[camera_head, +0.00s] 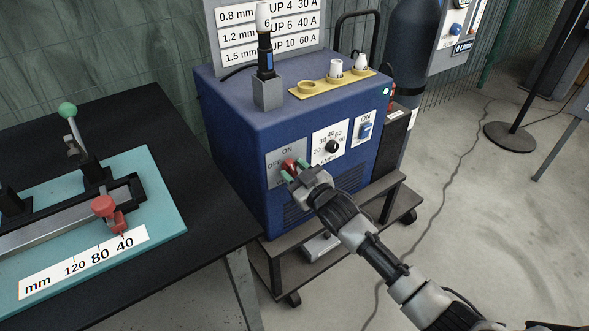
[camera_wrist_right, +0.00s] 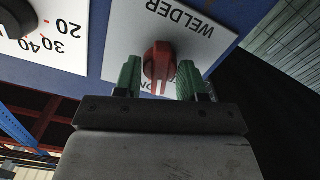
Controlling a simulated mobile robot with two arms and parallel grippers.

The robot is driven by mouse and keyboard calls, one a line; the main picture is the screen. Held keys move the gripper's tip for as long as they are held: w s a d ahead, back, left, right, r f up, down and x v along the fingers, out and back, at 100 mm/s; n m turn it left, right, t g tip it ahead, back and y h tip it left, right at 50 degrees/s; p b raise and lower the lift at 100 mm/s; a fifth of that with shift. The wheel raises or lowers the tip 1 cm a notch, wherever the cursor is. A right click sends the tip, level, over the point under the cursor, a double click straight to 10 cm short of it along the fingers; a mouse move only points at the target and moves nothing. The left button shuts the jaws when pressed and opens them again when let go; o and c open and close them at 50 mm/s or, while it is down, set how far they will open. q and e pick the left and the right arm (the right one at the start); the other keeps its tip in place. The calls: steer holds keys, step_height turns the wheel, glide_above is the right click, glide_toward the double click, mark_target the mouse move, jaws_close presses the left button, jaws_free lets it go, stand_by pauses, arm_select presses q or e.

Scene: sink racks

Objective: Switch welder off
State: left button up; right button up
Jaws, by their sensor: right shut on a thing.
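The welder (camera_head: 235,130) is a blue box with a white panel (camera_wrist_right: 125,40) marked OFF, ON and WELDER. A red rotary knob (camera_head: 289,164) sits on this panel and also shows in the right wrist view (camera_wrist_right: 158,62). My right gripper (camera_head: 291,170) is at the knob. In the right wrist view its green fingertips (camera_wrist_right: 158,78) stand on both sides of the knob, shut on it. The knob's grip ridge stands about upright, its marked end towards the ON side. My left gripper is not in view.
A black amps dial (camera_head: 331,146) and a blue switch (camera_head: 366,127) are right of the knob. The welder stands on a wheeled cart (camera_head: 330,240). A dark table (camera_head: 190,140) with a teal plate (camera_head: 165,205) is at left. Floor at right is mostly clear.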

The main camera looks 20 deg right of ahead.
steer(key=shift+n, duration=0.8)
steer(key=n, duration=0.3)
steer(key=shift+p, duration=0.3)
steer(key=shift+n, duration=1.1)
steer(key=o, duration=0.6)
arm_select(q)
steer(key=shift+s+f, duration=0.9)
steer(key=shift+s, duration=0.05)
arm_select(e)
steer(key=shift+o, duration=0.3)
